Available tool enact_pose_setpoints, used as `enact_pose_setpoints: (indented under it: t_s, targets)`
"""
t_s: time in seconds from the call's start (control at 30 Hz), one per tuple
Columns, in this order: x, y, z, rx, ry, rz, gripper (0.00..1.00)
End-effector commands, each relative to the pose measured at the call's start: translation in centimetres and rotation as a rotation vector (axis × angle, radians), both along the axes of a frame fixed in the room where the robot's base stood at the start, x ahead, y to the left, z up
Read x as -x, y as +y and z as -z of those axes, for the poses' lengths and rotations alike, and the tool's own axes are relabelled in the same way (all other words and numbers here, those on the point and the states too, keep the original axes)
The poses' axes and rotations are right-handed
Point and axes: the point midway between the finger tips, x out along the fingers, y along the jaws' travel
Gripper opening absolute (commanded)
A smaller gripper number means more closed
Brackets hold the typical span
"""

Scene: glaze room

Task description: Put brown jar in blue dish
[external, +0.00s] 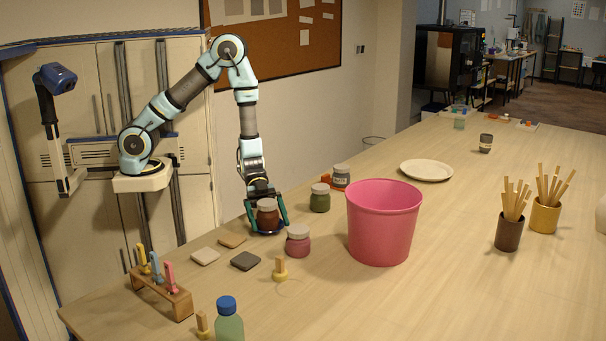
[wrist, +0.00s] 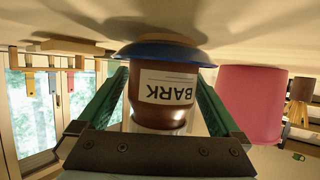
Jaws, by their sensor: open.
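The brown jar (external: 267,216), with a pale lid, stands upright in the blue dish (external: 262,232) on the table. In the upside-down wrist view, the brown jar (wrist: 158,105) has a label reading BARK, and its base meets the blue dish (wrist: 163,53). My gripper (external: 267,222) points down over the jar. Its green fingers are open, one on each side of the jar, and gaps show between them and the jar in the wrist view (wrist: 160,82). The dish's inside is mostly hidden.
A pink jar (external: 298,240) stands close to the right, with a green jar (external: 320,199) and a grey-labelled jar (external: 341,177) behind. A large pink bucket (external: 383,225) is farther right. Flat tiles (external: 245,261) and a wooden tool rack (external: 162,293) lie front left.

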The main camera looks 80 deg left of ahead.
Motion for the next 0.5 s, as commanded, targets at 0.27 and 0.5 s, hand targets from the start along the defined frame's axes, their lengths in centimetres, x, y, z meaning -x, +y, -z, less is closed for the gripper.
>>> enact_pose_setpoints:
  t_s: [0.27,0.5]
  targets:
    - [0.8,5.8,-2.4,0.001,-0.009,-0.007,1.0]
    - [1.6,9.3,-4.1,0.002,-0.009,-0.005,1.0]
